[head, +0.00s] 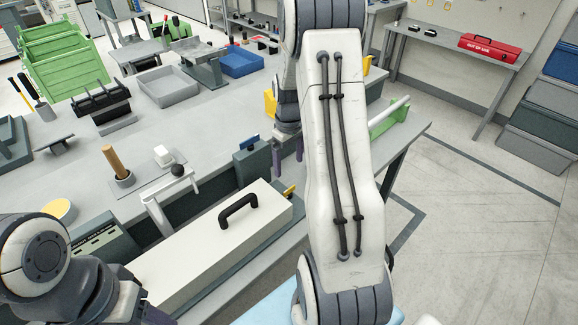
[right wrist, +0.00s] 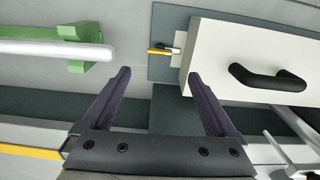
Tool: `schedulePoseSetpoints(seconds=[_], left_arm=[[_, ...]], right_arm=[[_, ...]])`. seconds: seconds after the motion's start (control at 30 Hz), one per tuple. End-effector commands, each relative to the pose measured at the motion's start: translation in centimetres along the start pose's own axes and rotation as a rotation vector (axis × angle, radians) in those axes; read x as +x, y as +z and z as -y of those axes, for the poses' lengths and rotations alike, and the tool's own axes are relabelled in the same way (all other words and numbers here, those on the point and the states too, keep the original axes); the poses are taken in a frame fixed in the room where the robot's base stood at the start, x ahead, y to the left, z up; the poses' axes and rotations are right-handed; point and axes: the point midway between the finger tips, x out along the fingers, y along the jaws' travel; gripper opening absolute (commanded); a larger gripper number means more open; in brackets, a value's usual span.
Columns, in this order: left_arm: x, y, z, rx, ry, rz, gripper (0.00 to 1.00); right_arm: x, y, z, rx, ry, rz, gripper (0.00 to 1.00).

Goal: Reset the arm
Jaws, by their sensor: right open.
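My right arm reaches across the middle of the head view. Its gripper (head: 287,160) has two dark purple fingers above the workbench, just behind the far right end of the long cream cover (head: 215,245) with a black handle (head: 238,206). In the right wrist view the gripper (right wrist: 158,76) is open, with nothing between its fingers. The cream cover (right wrist: 222,50) and its handle (right wrist: 268,80) lie to the right there. My left arm is at the lower left of the head view. Only a dark purple part of its gripper (head: 155,316) shows at the bottom edge, so its jaws cannot be judged.
A green stand with a white roller (head: 390,117) is at the bench's right end. Grey (head: 168,87) and blue (head: 240,63) trays, green crates (head: 65,62) and a wooden-handled tool (head: 115,162) are on the left and back.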

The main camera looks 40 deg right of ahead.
Motion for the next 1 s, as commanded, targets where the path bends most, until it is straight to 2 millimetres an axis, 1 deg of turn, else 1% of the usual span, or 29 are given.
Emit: schedulePoseSetpoints(seconds=[0.43, 0.5, 0.57, 0.67, 0.7, 0.77, 0.8, 0.87, 0.9, 0.97, 1.0], left_arm=[[0.0, 0.0, 0.0, 0.0, 0.0, 0.0, 0.57], [0.0, 0.0, 0.0, 0.0, 0.0, 0.0, 0.57], [0.0, 0.0, 0.0, 0.0, 0.0, 0.0, 0.57], [0.0, 0.0, 0.0, 0.0, 0.0, 0.0, 0.57], [0.0, 0.0, 0.0, 0.0, 0.0, 0.0, 0.57], [0.0, 0.0, 0.0, 0.0, 0.0, 0.0, 0.57], [0.0, 0.0, 0.0, 0.0, 0.0, 0.0, 0.57], [0.0, 0.0, 0.0, 0.0, 0.0, 0.0, 0.57], [0.0, 0.0, 0.0, 0.0, 0.0, 0.0, 0.57], [0.0, 0.0, 0.0, 0.0, 0.0, 0.0, 0.57], [0.0, 0.0, 0.0, 0.0, 0.0, 0.0, 0.57]], right_arm=[[0.0, -0.1, 0.1, -0.001, 0.0, 0.0, 0.93], [-0.4, -0.3, 0.9, -0.012, 0.0, -0.002, 0.93], [-1.1, -0.7, 2.6, -0.032, 0.0, -0.006, 0.93], [-3.1, -1.5, 7.7, -0.088, -0.002, -0.016, 0.93], [-4.0, -1.5, 10.3, -0.117, -0.005, -0.02, 0.93], [-5.5, -1.0, 14.7, -0.166, -0.009, -0.027, 0.93], [-6.5, -0.3, 17.6, -0.199, -0.013, -0.031, 0.93], [-7.7, 1.2, 21.5, -0.244, -0.021, -0.036, 0.93], [-8.4, 2.5, 23.9, -0.276, -0.027, -0.038, 0.93], [-9.3, 4.8, 27.2, -0.323, -0.036, -0.04, 0.93], [-9.8, 6.4, 29.1, -0.354, -0.042, -0.041, 0.93]])
